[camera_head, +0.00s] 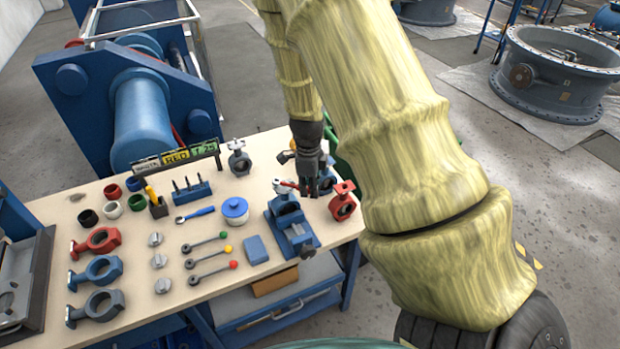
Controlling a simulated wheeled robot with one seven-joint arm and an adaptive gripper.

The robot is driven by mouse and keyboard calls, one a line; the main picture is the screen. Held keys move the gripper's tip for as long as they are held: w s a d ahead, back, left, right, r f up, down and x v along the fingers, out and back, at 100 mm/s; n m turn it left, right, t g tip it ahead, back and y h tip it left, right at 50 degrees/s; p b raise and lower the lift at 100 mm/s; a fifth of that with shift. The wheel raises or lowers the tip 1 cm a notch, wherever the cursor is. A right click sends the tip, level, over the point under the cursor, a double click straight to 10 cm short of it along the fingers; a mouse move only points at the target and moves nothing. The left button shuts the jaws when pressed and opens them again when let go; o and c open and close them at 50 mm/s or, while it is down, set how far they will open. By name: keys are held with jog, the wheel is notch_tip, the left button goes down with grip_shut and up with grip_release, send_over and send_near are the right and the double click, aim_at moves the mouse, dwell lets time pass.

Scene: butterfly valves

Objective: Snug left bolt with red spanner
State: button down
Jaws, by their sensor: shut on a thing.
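My gripper (314,188) points down at the right end of the workbench, just behind and right of a blue vise (296,236). A blue-grey valve body (286,208) sits upright in the vise. A thin red piece, which looks like the red spanner (287,184), lies level across the top of this valve and runs toward my fingers. My gripper appears shut on its right end; the fingers hide the grip itself. The left bolt is too small to make out, and I cannot tell whether the spanner touches it.
A red valve (342,201) stands close right of my gripper. A blue-lidded pot (235,211), a blue block (256,249), a blue-handled tool (195,214) and ball-ended levers (210,257) lie left. A label rack (176,156) stands behind. The bench front between levers and vise has little free room.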

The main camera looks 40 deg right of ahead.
jog(key=shift+s+a+m+p, duration=0.55)
jog(key=shift+a+m+p, duration=0.35)
jog(key=shift+m, duration=0.3)
jog(key=shift+s+a+m+p, duration=0.3)
jog(key=shift+a+m+p, duration=0.2)
jog(key=shift+m, duration=0.1)
jog(key=shift+s+a+m+p, duration=0.2)
jog(key=shift+a+m+p, duration=0.3)
jog(key=shift+m, duration=0.1)
jog(key=shift+a, duration=0.1)
jog(key=shift+s+a+m+p, duration=0.1)
jog(key=shift+a+m+p, duration=0.35)
jog(key=shift+m, duration=0.15)
